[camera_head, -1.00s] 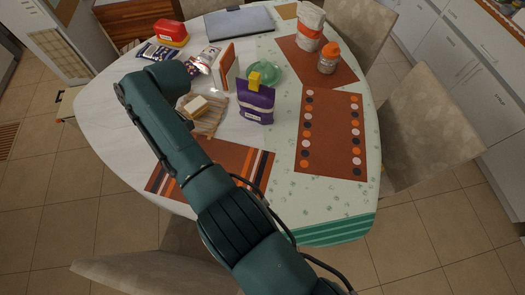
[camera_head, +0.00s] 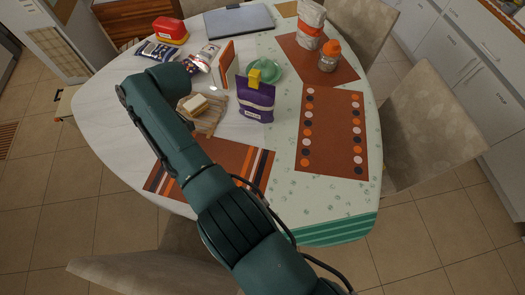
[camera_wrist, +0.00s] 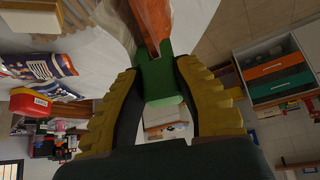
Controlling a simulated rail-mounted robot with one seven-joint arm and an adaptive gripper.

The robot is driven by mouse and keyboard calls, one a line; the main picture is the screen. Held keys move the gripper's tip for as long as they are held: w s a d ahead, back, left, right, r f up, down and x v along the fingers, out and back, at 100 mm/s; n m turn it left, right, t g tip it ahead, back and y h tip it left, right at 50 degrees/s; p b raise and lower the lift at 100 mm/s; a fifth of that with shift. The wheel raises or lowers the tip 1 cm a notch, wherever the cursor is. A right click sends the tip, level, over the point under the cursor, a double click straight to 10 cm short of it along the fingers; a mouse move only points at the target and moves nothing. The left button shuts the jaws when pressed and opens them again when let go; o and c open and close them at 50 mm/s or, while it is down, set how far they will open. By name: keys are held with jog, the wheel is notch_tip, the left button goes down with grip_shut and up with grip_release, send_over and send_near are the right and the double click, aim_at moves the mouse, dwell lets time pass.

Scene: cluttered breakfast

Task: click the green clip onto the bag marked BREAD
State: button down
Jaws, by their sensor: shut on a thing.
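My gripper (camera_wrist: 158,70) shows its two yellow ribbed fingers in the wrist view, shut on a green piece, which looks like the green clip (camera_wrist: 160,82). In the head view my arm hides most of the gripper and the clip. No lettering that reads BREAD is legible, so I cannot tell which bag is the marked one. A purple bag (camera_head: 255,103) with a yellow top piece (camera_head: 254,77) stands mid-table. A white and orange bag (camera_head: 310,20) stands at the back right. A small pale packet (camera_head: 206,57) and a dark blue packet (camera_head: 157,51) are at the left back.
A wooden board (camera_head: 212,126) holds bread. The right placemat (camera_head: 331,130) is clear.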

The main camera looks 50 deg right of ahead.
jog(key=shift+f+b, duration=0.45)
jog(key=shift+f, duration=0.25)
jog(key=c, duration=0.8)
grip_release()
jog(key=shift+c, duration=0.3)
jog(key=shift+c, duration=0.9)
jog(key=shift+r, duration=0.1)
jog(key=shift+r+p, duration=2.75)
jog(key=shift+r, duration=0.75)
jog(key=shift+w+r, duration=0.1)
